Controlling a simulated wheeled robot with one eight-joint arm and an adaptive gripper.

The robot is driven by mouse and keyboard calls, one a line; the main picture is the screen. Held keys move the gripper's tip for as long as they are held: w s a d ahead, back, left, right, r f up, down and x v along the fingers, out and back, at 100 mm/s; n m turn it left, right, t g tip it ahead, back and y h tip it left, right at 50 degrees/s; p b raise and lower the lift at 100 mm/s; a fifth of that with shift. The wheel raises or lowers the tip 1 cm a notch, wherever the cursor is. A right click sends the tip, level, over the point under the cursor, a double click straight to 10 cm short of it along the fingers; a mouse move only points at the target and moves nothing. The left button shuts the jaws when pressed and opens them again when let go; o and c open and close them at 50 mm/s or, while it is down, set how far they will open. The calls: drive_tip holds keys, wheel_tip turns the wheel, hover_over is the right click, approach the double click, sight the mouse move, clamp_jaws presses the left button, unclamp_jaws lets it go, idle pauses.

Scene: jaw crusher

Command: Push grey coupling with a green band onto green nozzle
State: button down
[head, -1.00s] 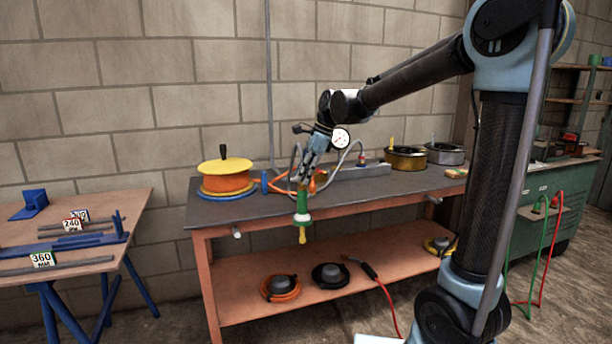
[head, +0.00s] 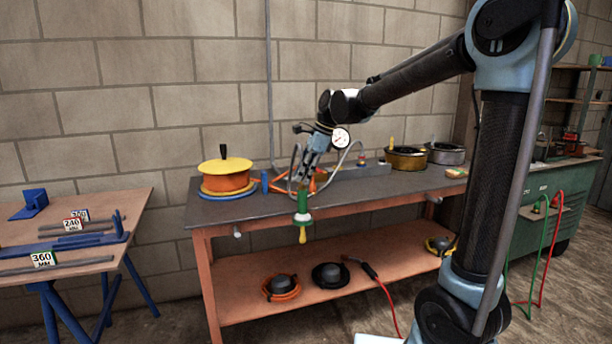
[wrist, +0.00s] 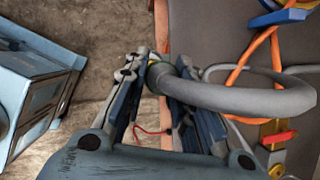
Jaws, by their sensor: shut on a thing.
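My gripper (head: 303,183) is at the front edge of the workbench, pointing down. In the wrist view its fingers (wrist: 158,100) are closed around the end of a thick grey hose, where the grey coupling (wrist: 160,74) shows with a sliver of green at its edge. The green nozzle (head: 303,203), with a pale ring and a yellow lower end, is upright directly below my gripper at the bench edge. The fingers hide most of the coupling. I cannot tell whether coupling and nozzle touch. The nozzle is not clearly visible in the wrist view.
The grey hose (wrist: 245,100) curves right from my gripper, near an orange hose (wrist: 250,65). An orange reel with a yellow top (head: 226,175) stands left on the workbench (head: 225,211). Pots (head: 406,160) stand at the right. The lower shelf (head: 235,306) holds coiled hoses.

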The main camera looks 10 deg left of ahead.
drive_tip(key=shift+f, duration=0.55)
idle(0.4)
drive_tip(key=c, duration=1.2)
unclamp_jaws()
drive_tip(key=shift+c, duration=0.2)
drive_tip(key=v, duration=1.2)
drive_tip(key=s+d+f+n+t+h, duration=0.1)
drive_tip(key=s+d+f+n, duration=0.35)
drive_tip(key=d, duration=0.65)
drive_tip(key=s+d+f+n+t+h, duration=0.1)
drive_tip(key=s+d+f+n, duration=0.2)
drive_tip(key=s+d+f, duration=0.55)
drive_tip(key=s+d+f+n+h, duration=0.1)
drive_tip(key=s+d+f+n, duration=0.2)
drive_tip(key=s+d+f, duration=0.2)
drive_tip(key=s+d+f+n+h, duration=0.1)
drive_tip(key=s+d+f+n, duration=0.3)
drive_tip(key=d+f, duration=0.5)
drive_tip(key=shift+s+d+f+t+h, duration=0.3)
drive_tip(key=shift+s+d+f+t, duration=0.1)
drive_tip(key=shift+s+d, duration=0.65)
